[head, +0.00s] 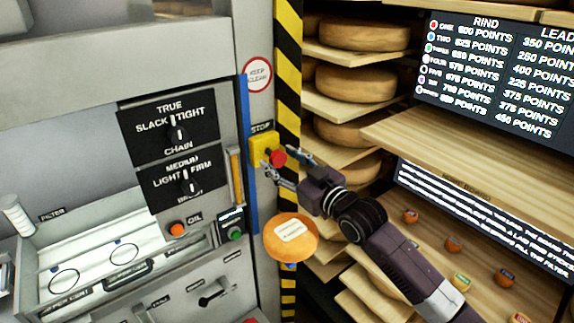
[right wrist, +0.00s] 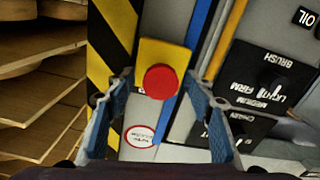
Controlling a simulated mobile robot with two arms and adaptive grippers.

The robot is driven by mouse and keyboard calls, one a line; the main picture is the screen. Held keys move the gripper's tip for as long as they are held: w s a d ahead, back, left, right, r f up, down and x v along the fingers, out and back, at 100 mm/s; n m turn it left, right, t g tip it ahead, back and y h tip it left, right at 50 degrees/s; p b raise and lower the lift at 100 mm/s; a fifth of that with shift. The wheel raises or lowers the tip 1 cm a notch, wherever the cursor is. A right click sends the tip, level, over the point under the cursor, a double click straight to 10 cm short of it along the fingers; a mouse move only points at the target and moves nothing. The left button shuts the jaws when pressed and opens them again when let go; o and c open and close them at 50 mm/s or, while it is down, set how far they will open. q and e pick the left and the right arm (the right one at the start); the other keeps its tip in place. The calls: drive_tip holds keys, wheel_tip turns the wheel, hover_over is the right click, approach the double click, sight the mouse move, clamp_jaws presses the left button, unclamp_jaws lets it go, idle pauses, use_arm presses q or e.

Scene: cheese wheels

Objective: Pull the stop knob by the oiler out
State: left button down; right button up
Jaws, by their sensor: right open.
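The stop knob (head: 278,158) is a red round button on a yellow box (head: 262,147) under a "STOP" label, on the blue-edged machine post. In the right wrist view the red knob (right wrist: 160,82) sits in front of the yellow plate (right wrist: 176,55), between and beyond my fingertips. My right gripper (head: 281,164) is open around the knob's front; in the right wrist view the two blue-padded fingers (right wrist: 162,88) stand to either side of it, with gaps showing. No contact is visible. My left gripper is not in view.
Left of the knob are the chain and brush dials (head: 178,134), an orange oil button (head: 176,229) and a green button (head: 236,233). A striped post (head: 288,70) and shelves of cheese wheels (head: 355,84) stand to the right. An orange disc (head: 275,247) is below.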

drive_tip(key=v, duration=1.2)
drive_tip(key=shift+f, duration=0.1)
